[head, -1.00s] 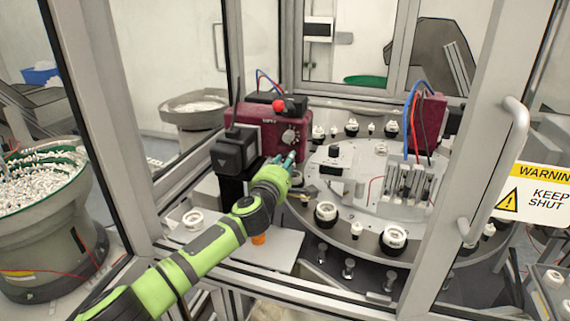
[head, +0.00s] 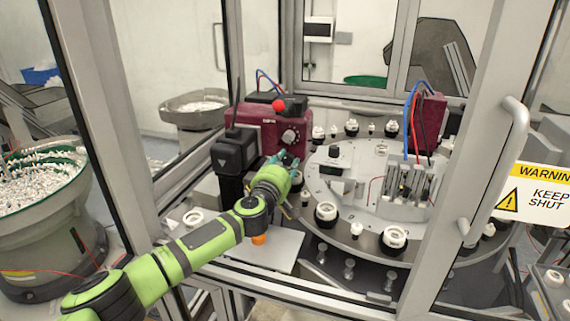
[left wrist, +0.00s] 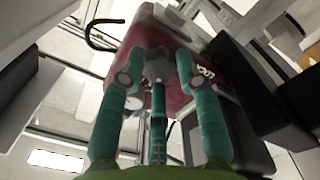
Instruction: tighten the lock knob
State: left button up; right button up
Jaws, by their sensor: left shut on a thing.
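The lock knob (left wrist: 158,68) is a grey lobed knob against the maroon box in the left wrist view. My left gripper (left wrist: 157,80) has its teal fingers closed around it, one on each side and one below in the picture. In the head view my left gripper (head: 284,162) is at the lower front of the maroon box (head: 262,128), and its fingers and wrist hide the held knob. A grey dial (head: 290,136) on the box front shows just above the fingertips, uncovered. My right gripper is not in view.
A black block (head: 235,150) stands close left of my wrist. The round indexing table (head: 318,236) with white caps in holders lies close to the right. My arm passes between the frame posts (head: 108,130). A red ball knob (head: 279,105) tops the box.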

pick_arm(q)
jog(key=m, duration=0.4)
jog(key=shift+d+f, duration=0.1)
jog(key=shift+s+f+m, duration=0.1)
jog(key=shift+m, duration=0.5)
jog(key=shift+f, duration=0.1)
jog(key=o, duration=1.2)
jog(key=shift+c, duration=0.2)
jog(key=shift+r, duration=0.2)
